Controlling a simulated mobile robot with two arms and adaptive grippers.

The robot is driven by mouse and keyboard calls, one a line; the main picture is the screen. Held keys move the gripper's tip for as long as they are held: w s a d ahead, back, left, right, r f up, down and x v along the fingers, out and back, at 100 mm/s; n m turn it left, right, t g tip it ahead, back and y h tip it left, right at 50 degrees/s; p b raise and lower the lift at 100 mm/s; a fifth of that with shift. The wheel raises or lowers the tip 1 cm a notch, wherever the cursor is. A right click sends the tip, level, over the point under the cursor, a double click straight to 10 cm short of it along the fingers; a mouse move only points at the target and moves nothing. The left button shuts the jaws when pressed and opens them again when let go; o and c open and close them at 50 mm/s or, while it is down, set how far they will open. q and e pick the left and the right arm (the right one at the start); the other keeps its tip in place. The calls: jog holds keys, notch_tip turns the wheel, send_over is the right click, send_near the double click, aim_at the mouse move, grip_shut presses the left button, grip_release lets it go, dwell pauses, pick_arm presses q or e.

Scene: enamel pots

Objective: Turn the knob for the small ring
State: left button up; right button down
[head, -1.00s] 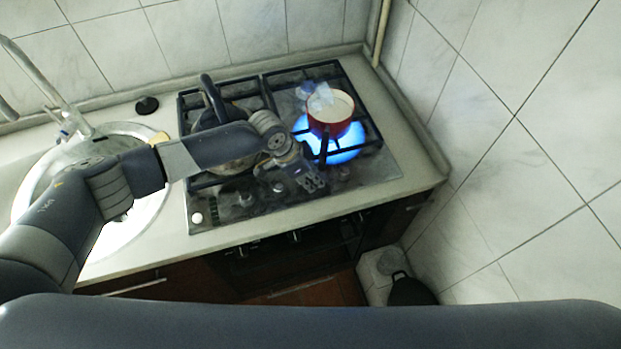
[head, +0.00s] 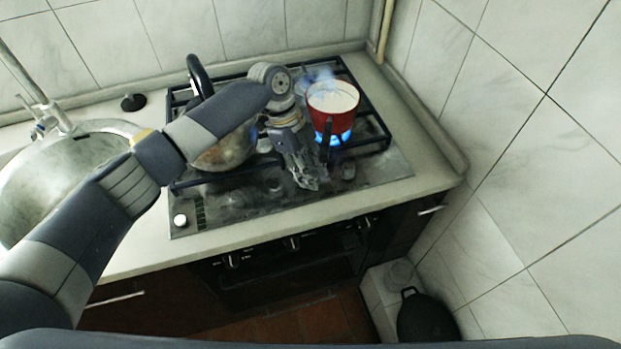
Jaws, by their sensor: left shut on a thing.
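A gas hob (head: 215,214) is set in the worktop, with knobs along its front edge. A red pot (head: 331,108) with pale contents stands on the right grate, its dark handle pointing toward the front. A small blue flame (head: 334,137) burns under it, and faint steam rises above it. My left gripper (head: 308,184) points down at the knob row in front of the pot. It is shut on a hob knob, which its fingers hide. One knob (head: 275,187) shows to its left and another (head: 348,171) to its right. My right gripper is out of view.
A metal pan (head: 228,150) with a dark handle sits on the left grate, partly behind my left arm. A sink (head: 60,170) is at the left. A tiled wall (head: 520,150) closes off the right side. A dark pan (head: 428,318) stands low at the right.

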pick_arm(q)
jog(key=shift+m+g+y+b, duration=0.3)
jog(key=shift+m+b, duration=0.5)
jog(key=shift+m, duration=0.3)
jog(key=o, duration=1)
